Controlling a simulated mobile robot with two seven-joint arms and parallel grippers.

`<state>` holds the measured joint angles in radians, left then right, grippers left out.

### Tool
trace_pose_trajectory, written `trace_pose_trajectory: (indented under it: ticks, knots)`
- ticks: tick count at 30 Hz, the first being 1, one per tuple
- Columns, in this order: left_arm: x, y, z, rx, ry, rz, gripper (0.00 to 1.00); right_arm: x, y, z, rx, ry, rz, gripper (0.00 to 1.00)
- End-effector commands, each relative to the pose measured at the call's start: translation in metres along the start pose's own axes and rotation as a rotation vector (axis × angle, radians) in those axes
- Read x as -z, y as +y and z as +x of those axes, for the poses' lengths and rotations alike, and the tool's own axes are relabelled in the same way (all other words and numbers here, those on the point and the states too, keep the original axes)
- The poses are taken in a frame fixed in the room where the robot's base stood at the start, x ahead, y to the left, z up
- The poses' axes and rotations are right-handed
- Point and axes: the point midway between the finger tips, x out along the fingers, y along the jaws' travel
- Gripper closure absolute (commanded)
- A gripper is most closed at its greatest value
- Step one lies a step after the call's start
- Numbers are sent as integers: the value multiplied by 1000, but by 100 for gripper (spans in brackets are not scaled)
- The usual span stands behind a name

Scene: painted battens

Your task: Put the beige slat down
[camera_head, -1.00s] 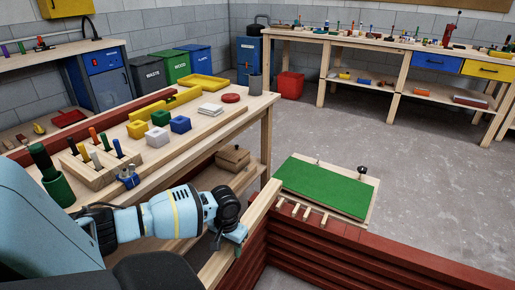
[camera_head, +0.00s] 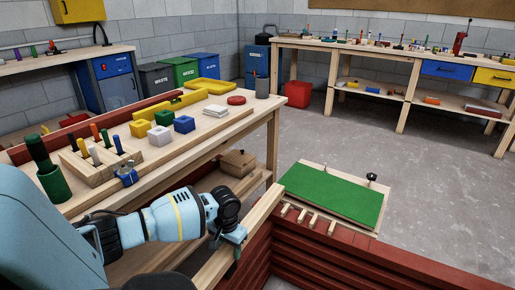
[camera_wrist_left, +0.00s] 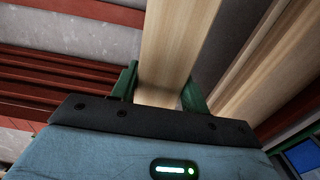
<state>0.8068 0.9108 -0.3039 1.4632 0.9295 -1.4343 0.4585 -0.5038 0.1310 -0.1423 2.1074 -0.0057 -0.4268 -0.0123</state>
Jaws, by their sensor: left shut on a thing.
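The beige slat (camera_head: 257,213) is a long pale wooden batten. It runs from near the green-topped board down towards the bottom of the head view. My left gripper (camera_head: 235,243) is shut on it, and the slat is held between the two green fingers. In the left wrist view the slat (camera_wrist_left: 178,45) passes between the fingertips (camera_wrist_left: 165,95) and runs away up the picture. I cannot tell from these frames whether the slat touches anything below it. My right gripper is not in view.
Dark red slatted walls (camera_head: 370,262) lie right of the held slat. A green-topped board (camera_head: 335,194) with pegs along its near edge lies beyond them. A wooden workbench (camera_head: 200,148) with blocks and a peg holder (camera_head: 100,172) stands to the left. Grey floor (camera_head: 440,190) is clear at right.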

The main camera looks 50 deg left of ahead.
Motion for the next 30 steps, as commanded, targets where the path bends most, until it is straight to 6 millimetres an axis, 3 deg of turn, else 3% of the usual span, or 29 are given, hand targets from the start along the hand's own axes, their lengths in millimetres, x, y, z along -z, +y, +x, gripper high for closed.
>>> trace_pose_trajectory:
  ticks: [6, 13, 23, 30]
  knots:
    - [10, 47, 4, -3, 4, 3, 100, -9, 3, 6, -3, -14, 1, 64]
    - [16, 82, 8, -2, 3, 1, 100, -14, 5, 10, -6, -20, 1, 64]
    - [18, 90, 8, 1, 2, 0, 100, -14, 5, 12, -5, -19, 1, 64]
    - [17, 90, 35, 2, -1, 0, 100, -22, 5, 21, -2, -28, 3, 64]
